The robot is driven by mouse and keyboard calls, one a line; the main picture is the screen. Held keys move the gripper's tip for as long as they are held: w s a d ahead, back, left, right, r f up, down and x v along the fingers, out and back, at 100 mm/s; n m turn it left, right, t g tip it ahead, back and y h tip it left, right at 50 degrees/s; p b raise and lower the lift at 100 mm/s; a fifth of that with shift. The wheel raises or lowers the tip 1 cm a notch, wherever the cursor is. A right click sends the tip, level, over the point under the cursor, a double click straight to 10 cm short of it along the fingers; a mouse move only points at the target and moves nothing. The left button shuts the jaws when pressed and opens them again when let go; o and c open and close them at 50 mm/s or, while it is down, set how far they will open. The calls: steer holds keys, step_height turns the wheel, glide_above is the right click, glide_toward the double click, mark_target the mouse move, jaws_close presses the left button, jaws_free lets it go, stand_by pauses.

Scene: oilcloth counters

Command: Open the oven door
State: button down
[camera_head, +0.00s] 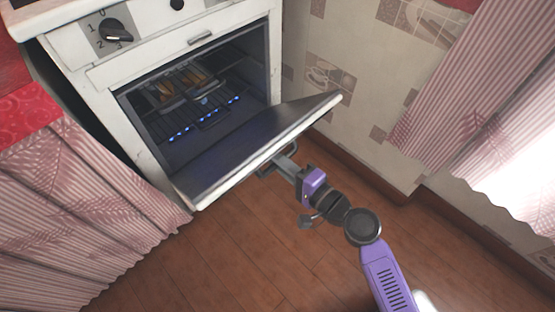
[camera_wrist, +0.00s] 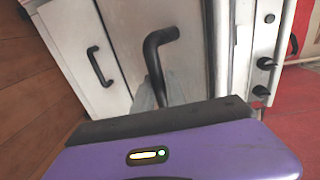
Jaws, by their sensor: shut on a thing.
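The white oven (camera_head: 88,75) stands at the upper left in the head view. Its door (camera_head: 262,142) is hinged at the bottom and tilted well open, showing the dark inside with blue flames and a rack holding brownish things. My gripper (camera_head: 272,166) is at the outer face of the door, near its top edge, shut on the dark door handle (camera_wrist: 155,55). In the wrist view the bent black handle rises in front of the white door, and my gripper's fingers (camera_wrist: 160,92) reach it. The fingertips are mostly hidden behind the gripper body.
Pink striped curtains hang at the left (camera_head: 75,190) and right (camera_head: 450,100). The tiled wall (camera_head: 345,90) is right of the oven. The wooden floor (camera_head: 225,245) below the door is clear. A lower drawer handle (camera_wrist: 100,67) shows in the wrist view.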

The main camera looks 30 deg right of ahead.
steer(key=c, duration=1.4)
jaws_free()
